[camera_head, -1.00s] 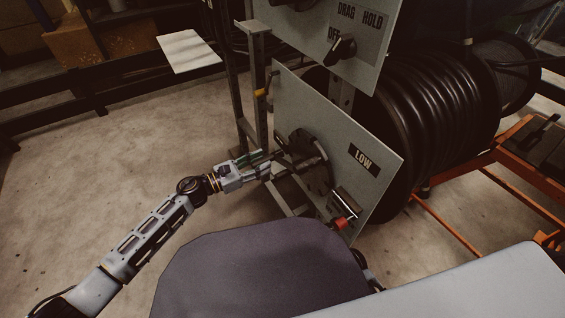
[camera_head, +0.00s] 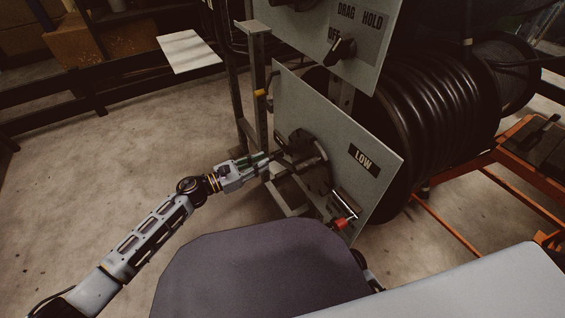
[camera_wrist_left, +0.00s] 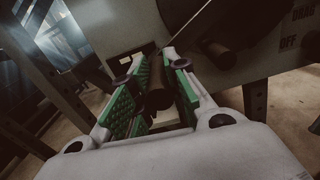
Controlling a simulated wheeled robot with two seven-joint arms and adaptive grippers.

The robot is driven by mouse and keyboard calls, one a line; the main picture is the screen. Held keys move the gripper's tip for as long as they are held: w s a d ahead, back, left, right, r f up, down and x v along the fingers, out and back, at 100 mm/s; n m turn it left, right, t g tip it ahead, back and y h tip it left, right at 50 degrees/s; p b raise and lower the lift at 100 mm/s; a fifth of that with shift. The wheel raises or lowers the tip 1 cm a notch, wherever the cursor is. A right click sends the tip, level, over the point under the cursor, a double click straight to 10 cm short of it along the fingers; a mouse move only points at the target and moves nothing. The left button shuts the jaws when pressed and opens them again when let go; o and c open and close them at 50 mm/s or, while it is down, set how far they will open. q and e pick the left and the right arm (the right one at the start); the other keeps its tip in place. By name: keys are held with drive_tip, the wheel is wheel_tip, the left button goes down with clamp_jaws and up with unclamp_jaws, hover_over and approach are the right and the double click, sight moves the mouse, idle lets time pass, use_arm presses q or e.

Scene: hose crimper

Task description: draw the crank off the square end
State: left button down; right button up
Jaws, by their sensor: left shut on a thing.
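The crank (camera_head: 283,158) is a dark piece in front of a dark round plate (camera_head: 318,178) on the lower grey panel marked LOW. My left gripper (camera_head: 265,162) reaches it from the left and is shut on its dark grip. In the left wrist view the dark cylindrical grip (camera_wrist_left: 158,97) lies between the green finger pads of my left gripper (camera_wrist_left: 162,80). The square end is hidden, so I cannot tell how far the crank sits on it. My right gripper is out of view.
A red-knobbed lever (camera_head: 341,223) sits low on the panel. The upper panel (camera_head: 372,65) carries a black selector knob (camera_head: 342,47). A black hose reel (camera_head: 425,125) stands behind. A metal post (camera_head: 258,90) rises left of the panel. Open floor (camera_head: 130,140) lies at left.

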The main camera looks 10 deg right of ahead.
use_arm(q)
drive_tip(key=shift+s+a+f, duration=0.15)
drive_tip(key=shift+a+f, duration=0.05)
drive_tip(key=shift+a, duration=0.2)
drive_tip(key=shift+s+a+f, duration=0.15)
drive_tip(key=shift+a+f, duration=0.05)
drive_tip(key=shift+a, duration=0.2)
drive_tip(key=shift+b+v, duration=0.3)
drive_tip(key=shift+v, duration=0.8)
idle(0.8)
drive_tip(key=shift+b+v, duration=0.35)
drive_tip(key=shift+v, duration=1.2)
drive_tip(key=shift+a+r, duration=0.2)
drive_tip(key=shift+r, duration=0.1)
drive_tip(key=c, duration=1.7)
unclamp_jaws()
drive_tip(key=shift+d, duration=0.15)
drive_tip(key=shift+v, duration=6)
drive_tip(key=shift+r, duration=0.1)
